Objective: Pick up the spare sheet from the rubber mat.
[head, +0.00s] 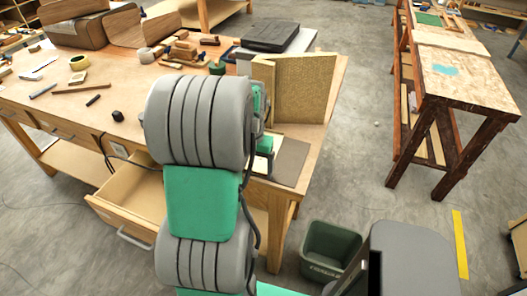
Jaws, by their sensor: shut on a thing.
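My own grey and green arm reaches over the bench and hides most of my gripper (265,148). Only a green and dark part of it shows past the arm, low over the bench's right front corner. It is shut on a thin sheet, taken as the spare sheet; a small pale patch (262,166) shows just below it. The grip itself and most of the sheet are hidden. A flat grey-brown mat (291,164), likely the rubber mat, lies at the corner, right beside the gripper.
A gold textured panel (305,88) and a paler board stand upright behind the gripper. A black case (276,34), tape and several tools lie on the wooden bench (55,108). A drawer (130,205) hangs open. A green bin (330,250) stands on the floor.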

